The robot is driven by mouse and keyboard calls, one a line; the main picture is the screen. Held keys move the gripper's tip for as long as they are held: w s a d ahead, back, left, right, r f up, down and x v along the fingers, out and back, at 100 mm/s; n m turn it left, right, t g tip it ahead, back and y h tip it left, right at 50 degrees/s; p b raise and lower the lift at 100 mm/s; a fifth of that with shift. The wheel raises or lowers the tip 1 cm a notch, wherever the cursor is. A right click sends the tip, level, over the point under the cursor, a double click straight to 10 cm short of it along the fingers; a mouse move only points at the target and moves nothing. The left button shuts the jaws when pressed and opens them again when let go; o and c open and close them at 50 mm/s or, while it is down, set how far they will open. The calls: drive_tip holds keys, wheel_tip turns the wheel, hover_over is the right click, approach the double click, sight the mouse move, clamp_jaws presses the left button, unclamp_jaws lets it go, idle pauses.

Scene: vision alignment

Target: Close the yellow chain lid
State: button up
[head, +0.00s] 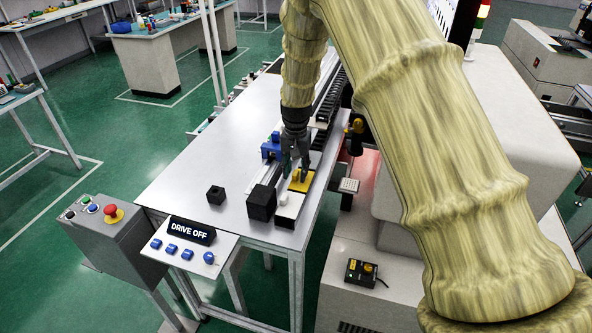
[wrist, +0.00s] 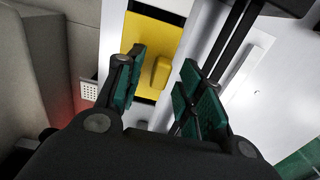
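The yellow lid (head: 303,183) lies flat on a narrow white strip near the right edge of the table. In the wrist view the yellow lid (wrist: 148,33) has a raised yellow knob (wrist: 161,71) on it. My gripper (head: 296,174) points down over the lid. In the wrist view my gripper (wrist: 163,78) is open, with its green-padded fingers on either side of the knob and a gap showing on both sides. The fingers partly hide the lid in the head view. I cannot tell the exact fingertip height.
A small black cube (head: 216,194) sits to the left. A blue fixture (head: 270,149) stands behind left. A dark chain track (head: 331,95) runs behind. The table's left part is clear.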

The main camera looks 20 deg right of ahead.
sight(296, 172)
drive_tip(key=shift+r, duration=0.1)
wheel_tip(296, 172, up, 12)
idle(0.5)
